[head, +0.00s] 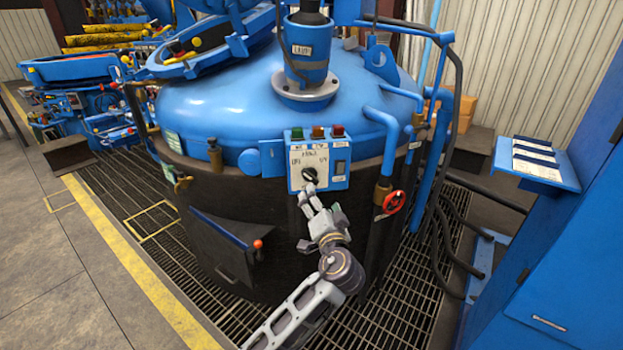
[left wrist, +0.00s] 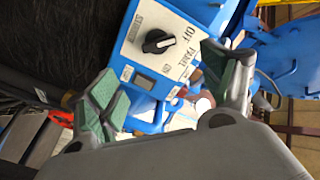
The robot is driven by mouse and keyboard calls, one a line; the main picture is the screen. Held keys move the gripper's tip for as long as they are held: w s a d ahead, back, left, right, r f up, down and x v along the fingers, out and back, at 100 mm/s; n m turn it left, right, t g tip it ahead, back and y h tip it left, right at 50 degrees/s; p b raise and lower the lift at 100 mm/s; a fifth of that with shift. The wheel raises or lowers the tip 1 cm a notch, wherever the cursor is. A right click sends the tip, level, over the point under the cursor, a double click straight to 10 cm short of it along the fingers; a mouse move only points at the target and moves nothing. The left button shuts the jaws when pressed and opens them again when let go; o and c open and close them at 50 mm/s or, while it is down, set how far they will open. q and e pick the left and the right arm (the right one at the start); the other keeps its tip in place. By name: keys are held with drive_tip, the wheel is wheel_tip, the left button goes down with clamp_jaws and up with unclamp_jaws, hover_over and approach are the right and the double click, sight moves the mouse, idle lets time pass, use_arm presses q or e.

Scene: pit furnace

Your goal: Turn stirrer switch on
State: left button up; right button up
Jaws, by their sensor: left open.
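A blue control box with a white face plate (head: 322,160) is on the front of the big blue vessel. A black rotary knob (head: 310,174) sits low on its left side and appears large in the left wrist view (left wrist: 158,41). Its white mark points toward the printed "OFF" side. A dark rocker switch (head: 340,167) is to its right and also shows in the wrist view (left wrist: 143,82). My left gripper (head: 320,201) is open and empty just below the box, apart from the knob. My right gripper is not in view.
Green, amber and red lamps (head: 318,132) top the box. A red valve wheel (head: 393,202) and blue pipes stand to the right. A red-knobbed lever (head: 257,244) and a dark hatch are lower left. Grated floor (head: 385,325) surrounds the vessel; a blue cabinet (head: 575,280) stands at far right.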

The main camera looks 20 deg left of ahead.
sight(312, 178)
use_arm(q)
drive_tip(key=shift+w, duration=0.15)
drive_tip(key=b+x, duration=0.1)
drive_tip(key=x, duration=1.1)
drive_tip(key=shift+w+a, duration=0.4)
drive_tip(key=shift+w, duration=0.25)
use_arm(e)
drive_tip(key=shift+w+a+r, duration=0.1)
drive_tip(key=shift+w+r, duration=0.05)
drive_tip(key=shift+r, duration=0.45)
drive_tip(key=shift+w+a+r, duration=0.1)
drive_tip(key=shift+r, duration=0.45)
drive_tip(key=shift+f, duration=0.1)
use_arm(q)
drive_tip(key=shift+c, duration=0.7)
drive_tip(key=c, duration=0.9)
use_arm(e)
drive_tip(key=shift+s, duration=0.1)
